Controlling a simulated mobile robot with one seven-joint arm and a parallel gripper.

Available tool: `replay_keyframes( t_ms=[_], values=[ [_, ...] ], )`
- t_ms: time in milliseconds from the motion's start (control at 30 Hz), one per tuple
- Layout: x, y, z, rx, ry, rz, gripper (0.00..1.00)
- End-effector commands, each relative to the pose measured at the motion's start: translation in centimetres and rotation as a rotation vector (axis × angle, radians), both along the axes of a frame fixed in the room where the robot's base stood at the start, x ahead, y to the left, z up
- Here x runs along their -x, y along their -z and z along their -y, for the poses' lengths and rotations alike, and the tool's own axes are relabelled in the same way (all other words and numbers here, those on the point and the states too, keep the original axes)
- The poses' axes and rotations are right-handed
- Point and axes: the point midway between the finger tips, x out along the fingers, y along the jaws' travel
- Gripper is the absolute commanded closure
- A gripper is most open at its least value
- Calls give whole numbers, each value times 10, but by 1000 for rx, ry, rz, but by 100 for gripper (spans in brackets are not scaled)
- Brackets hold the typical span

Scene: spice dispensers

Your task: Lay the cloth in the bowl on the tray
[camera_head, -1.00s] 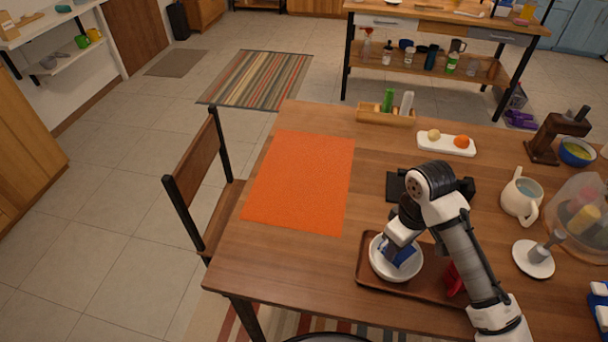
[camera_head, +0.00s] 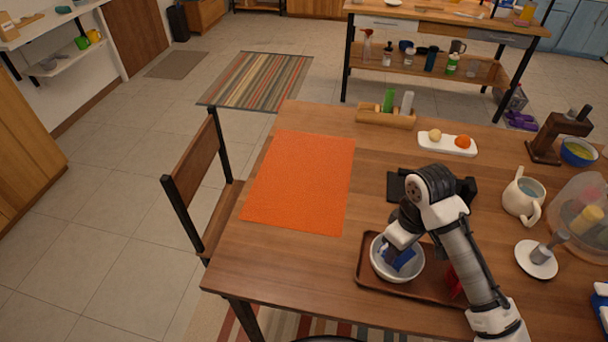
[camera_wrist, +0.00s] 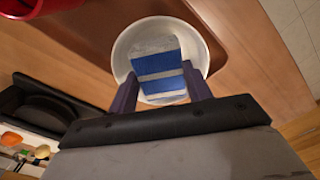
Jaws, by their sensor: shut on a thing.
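A blue and whitish-grey folded cloth (camera_wrist: 158,66) is held between the two fingers of my gripper (camera_wrist: 160,90). The cloth is over the white bowl (camera_wrist: 196,44), within its rim as seen from the wrist. Whether it touches the bowl's bottom cannot be told. In the head view, the bowl (camera_head: 418,271) stands on the left part of the brown tray (camera_head: 364,281), and the cloth (camera_head: 405,259) shows blue under my gripper (camera_head: 398,254). My arm hides part of the tray.
A red object (camera_head: 454,283) is on the tray's right part. An orange mat (camera_head: 298,183) lies to the left. A teapot-like white jug (camera_head: 522,197), a white-based stand (camera_head: 536,262) and a clear container (camera_head: 578,212) stand to the right. A black item (camera_head: 396,187) lies behind the arm.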

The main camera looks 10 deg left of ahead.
Motion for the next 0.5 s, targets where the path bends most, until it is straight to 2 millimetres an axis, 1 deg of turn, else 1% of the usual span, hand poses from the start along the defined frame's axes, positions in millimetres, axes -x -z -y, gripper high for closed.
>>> replay_keyframes(
  t_ms=[67, 100, 200, 300, 500],
  values=[
    [0, 0, 0, 0, 0, 0, 69],
    [0, 0, 0, 0, 0, 0, 50],
    [0, 0, 0, 0, 0, 0, 37],
    [0, 0, 0, 0, 0, 0, 26],
    [0, 0, 0, 0, 0, 0, 26]
  ],
)
